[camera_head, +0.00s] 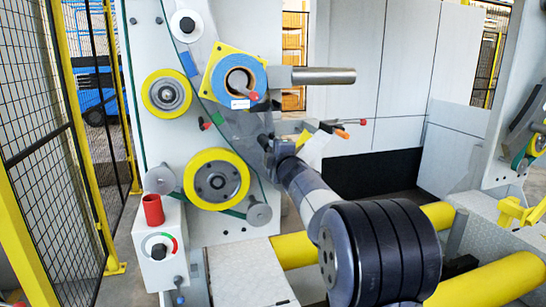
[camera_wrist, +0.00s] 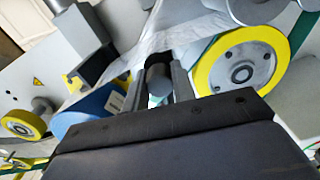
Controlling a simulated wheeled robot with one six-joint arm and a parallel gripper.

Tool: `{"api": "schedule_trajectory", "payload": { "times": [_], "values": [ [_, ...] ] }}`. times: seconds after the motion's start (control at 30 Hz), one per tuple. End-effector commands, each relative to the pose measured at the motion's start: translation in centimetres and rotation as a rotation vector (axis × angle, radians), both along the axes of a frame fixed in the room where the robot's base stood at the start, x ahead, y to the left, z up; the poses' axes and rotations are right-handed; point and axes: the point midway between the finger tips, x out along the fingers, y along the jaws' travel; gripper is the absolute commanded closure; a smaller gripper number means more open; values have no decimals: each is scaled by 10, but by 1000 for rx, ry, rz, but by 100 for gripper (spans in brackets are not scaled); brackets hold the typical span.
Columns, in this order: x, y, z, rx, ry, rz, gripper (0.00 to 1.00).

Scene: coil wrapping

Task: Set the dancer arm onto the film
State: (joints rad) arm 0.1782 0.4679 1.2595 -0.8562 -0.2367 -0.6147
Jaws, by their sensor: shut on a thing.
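My gripper (camera_head: 270,145) reaches in from the lower right, in front of the machine's upright panel. In the wrist view my gripper (camera_wrist: 159,82) has its two fingers on either side of a short dark cylinder (camera_wrist: 158,76), which I take for the dancer arm's grip. It is shut on it. The rest of the dancer arm is hard to make out behind my gripper. The translucent film (camera_head: 240,124) runs down the panel past the rollers; in the wrist view the film (camera_wrist: 165,38) lies just beyond my fingertips. I cannot tell whether the dancer arm touches it.
Yellow-rimmed wheels (camera_head: 216,180) and a blue ring on a yellow plate (camera_head: 214,72) are close to my gripper. A steel bar (camera_head: 325,76) sticks out above. A red cup (camera_head: 153,210) stands on a control box. Mesh fencing (camera_head: 40,130) is at the left.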

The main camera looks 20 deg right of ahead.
Motion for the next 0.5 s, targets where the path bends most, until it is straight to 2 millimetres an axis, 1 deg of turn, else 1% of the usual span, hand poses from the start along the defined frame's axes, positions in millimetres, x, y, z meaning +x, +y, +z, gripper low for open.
{"api": "schedule_trajectory", "payload": {
  "times": [0.2,0.5],
  "values": [
    [0,2,9,-118,2,1,100],
    [0,3,15,-191,2,0,100]
  ]
}}
